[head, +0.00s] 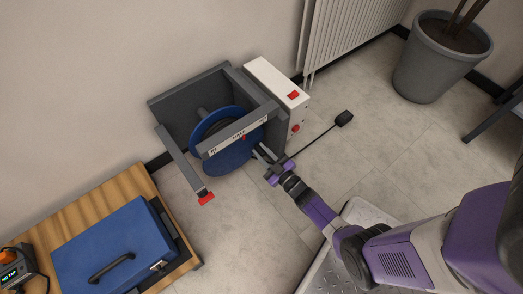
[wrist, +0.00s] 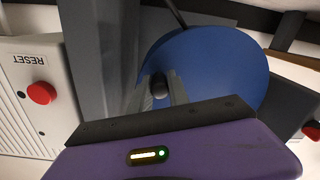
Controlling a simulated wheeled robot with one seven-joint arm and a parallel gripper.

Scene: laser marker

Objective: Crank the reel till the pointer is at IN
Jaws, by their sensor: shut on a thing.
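The blue reel (head: 232,157) sits in a grey frame (head: 180,110) by the wall; its face also fills the upper middle of the wrist view (wrist: 222,65). A white scale strip (head: 226,143) crosses the frame's front bar, with a small red pointer (head: 244,137) near its middle. The lettering is too small to read surely. My gripper (head: 261,153) is at the reel's right side. In the wrist view its fingers are shut on the dark round crank knob (wrist: 159,87), which stands out from the reel's face.
A white box (head: 277,83) with red buttons adjoins the frame; the wrist view shows its RESET button (wrist: 41,93). A black block (head: 343,118) on a thin rod sticks out right. A blue case (head: 115,245) lies on a wooden table. Floor in front is clear.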

